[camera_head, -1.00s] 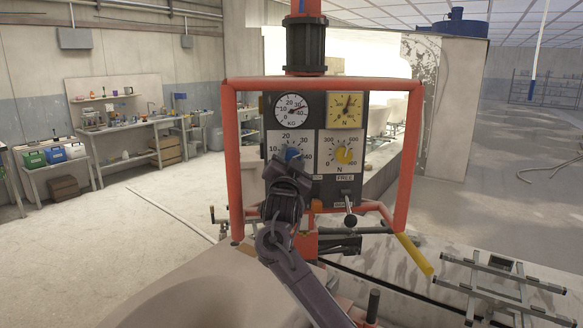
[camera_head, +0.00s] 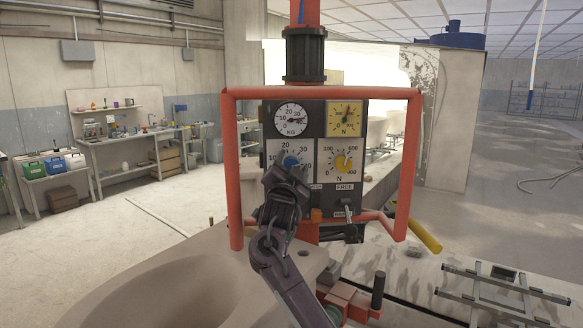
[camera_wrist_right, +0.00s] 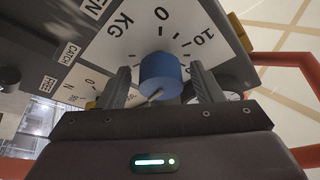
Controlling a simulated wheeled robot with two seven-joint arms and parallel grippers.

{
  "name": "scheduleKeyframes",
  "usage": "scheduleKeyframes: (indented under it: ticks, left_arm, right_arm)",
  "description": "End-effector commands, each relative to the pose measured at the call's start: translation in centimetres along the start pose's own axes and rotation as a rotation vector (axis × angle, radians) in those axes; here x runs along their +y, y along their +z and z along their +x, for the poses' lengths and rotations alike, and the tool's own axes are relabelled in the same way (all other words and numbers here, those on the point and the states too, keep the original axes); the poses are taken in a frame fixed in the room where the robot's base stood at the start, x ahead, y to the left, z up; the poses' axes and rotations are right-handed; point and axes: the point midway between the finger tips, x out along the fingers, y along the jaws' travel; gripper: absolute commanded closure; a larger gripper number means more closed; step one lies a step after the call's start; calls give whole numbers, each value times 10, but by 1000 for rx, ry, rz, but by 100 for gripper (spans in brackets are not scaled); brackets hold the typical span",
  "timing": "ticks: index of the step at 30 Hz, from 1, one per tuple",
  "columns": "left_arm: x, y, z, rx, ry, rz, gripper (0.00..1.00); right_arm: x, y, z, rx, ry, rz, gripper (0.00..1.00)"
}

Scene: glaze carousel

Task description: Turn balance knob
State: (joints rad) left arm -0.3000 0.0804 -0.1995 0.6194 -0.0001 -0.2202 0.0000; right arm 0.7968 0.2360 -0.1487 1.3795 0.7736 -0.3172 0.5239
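The control panel (camera_head: 314,187) has a blue knob (camera_head: 291,161) on a KG scale at its left and a yellow knob (camera_head: 343,163) on an N scale at its right. My right gripper (camera_head: 290,172) is in front of the blue knob and hides part of it and its scale. In the right wrist view, the blue knob (camera_wrist_right: 160,74) sits between the two open fingers (camera_wrist_right: 163,88), with narrow gaps on both sides. A pale pointer shows on its near edge. My left gripper is not in view.
A red tubular frame (camera_head: 413,165) surrounds the panel. A KG gauge (camera_head: 291,119) and a yellow N gauge (camera_head: 344,118) sit above the knobs. A lever (camera_head: 347,209) projects below, under the FREE label. A large pale basin (camera_head: 200,262) lies below left.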

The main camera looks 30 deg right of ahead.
Motion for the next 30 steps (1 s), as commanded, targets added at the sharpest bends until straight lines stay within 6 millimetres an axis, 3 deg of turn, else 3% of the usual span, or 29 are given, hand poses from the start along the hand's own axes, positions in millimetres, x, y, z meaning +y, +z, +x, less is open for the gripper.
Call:
scheduleKeyframes:
  ticks: [8, 21, 30]
  left_arm:
    - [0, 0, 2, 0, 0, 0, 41]
    - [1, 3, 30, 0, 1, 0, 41]
    - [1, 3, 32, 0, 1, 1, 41]
  right_arm:
    - [0, 2, -4, -1, -2, 0, 41]
    - [1, 2, -69, -1, -2, 3, 41]
    - [0, 0, -78, 0, 0, -1, 41]
